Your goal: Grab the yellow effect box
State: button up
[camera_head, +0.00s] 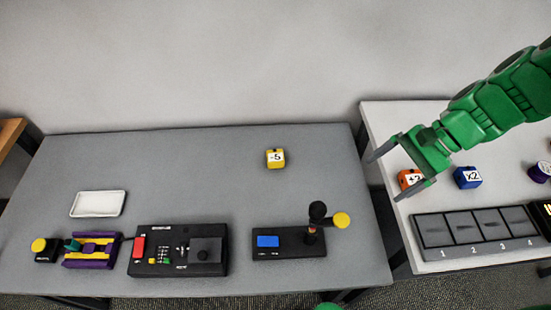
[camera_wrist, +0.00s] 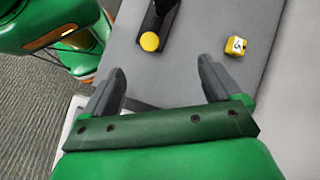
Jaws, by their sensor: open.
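The yellow effect box (camera_head: 275,158) is a small cube with a white label reading -5. It sits alone on the grey table toward the back right in the head view. In the wrist view the yellow box (camera_wrist: 234,45) lies beyond my fingertips, to the right. My gripper (camera_head: 391,173) is open and empty, to the right of the yellow box, over the gap and the edge of the white table. Its two grey fingers also show apart in the wrist view (camera_wrist: 162,78).
The grey table (camera_head: 180,170) holds a white tray (camera_head: 98,204), a purple and yellow device (camera_head: 92,250), a black control box (camera_head: 180,250) and a black joystick panel (camera_head: 289,242). On the white table are orange (camera_head: 408,179) and blue (camera_head: 467,178) boxes and a numbered slot tray (camera_head: 475,241).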

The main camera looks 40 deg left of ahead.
jog(key=w+a+f+m+g+y, duration=0.1)
jog(key=w+a+f, duration=0.2)
jog(key=a+f, duration=0.35)
jog(key=w+a+f+m+g+y, duration=0.1)
jog(key=w+a+f+m+g, duration=0.15)
jog(key=a, duration=0.75)
jog(key=m+g+y, duration=0.1)
jog(key=m+y, duration=0.1)
jog(key=m, duration=0.1)
send_near(276, 155)
jog(key=s, duration=0.1)
jog(key=s+a, duration=0.1)
jog(key=s+f, duration=0.1)
jog(key=shift+s+a+n, duration=0.1)
jog(key=shift+a+n, duration=0.05)
jog(key=shift+n, duration=0.1)
jog(key=shift+s+a+f+y, duration=0.2)
jog(key=shift+a+f+y, duration=0.25)
jog(key=shift+f, duration=0.15)
jog(key=shift+x, duration=3.75)
jog(key=shift+w, duration=0.1)
jog(key=c, duration=1.2)
